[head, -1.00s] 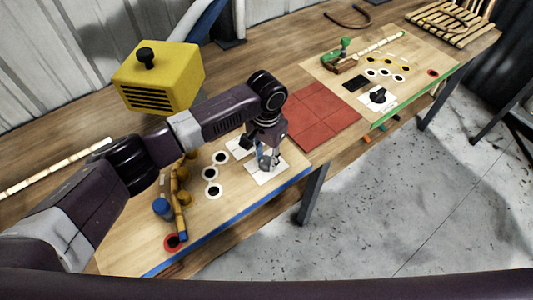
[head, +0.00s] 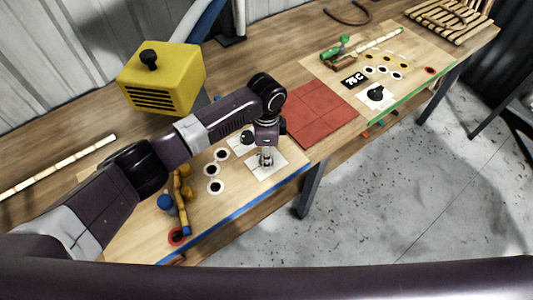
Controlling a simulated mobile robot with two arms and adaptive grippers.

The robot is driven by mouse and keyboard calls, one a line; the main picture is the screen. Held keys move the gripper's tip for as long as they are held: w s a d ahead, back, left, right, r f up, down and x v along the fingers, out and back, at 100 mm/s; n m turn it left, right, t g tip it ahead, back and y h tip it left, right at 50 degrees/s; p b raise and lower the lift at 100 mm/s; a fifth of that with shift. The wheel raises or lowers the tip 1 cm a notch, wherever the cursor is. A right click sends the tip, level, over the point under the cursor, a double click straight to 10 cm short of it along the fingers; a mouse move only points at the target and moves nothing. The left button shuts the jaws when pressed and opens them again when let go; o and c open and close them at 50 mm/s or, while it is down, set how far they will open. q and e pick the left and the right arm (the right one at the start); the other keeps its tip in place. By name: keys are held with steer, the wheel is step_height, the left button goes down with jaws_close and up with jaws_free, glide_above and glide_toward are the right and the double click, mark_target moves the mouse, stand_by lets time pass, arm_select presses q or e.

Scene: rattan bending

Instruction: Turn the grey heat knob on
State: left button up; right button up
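My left gripper (head: 266,160) points down over a white plate (head: 278,166) near the front edge of the left board. Something small and grey shows at its fingertips, seemingly the grey heat knob. The fingers largely hide it, and I cannot tell whether they are closed on it. A black display (head: 354,80) on the right board is lit and reads about 75 C. A black knob (head: 376,92) sits on a white plate beside it. Another dark knob (head: 247,137) stands behind my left gripper. My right gripper is not in view.
A yellow box (head: 162,78) with a black top knob stands behind my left arm. A red tiled mat (head: 318,112) lies between the boards. A slatted rack (head: 452,18) is at the far right.

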arm_select(q)
steer(key=shift+w+r+m, duration=0.1)
steer(key=shift+m, duration=0.9)
steer(key=o, duration=1.2)
steer(key=shift+c, duration=0.2)
step_height(320, 180, up, 12)
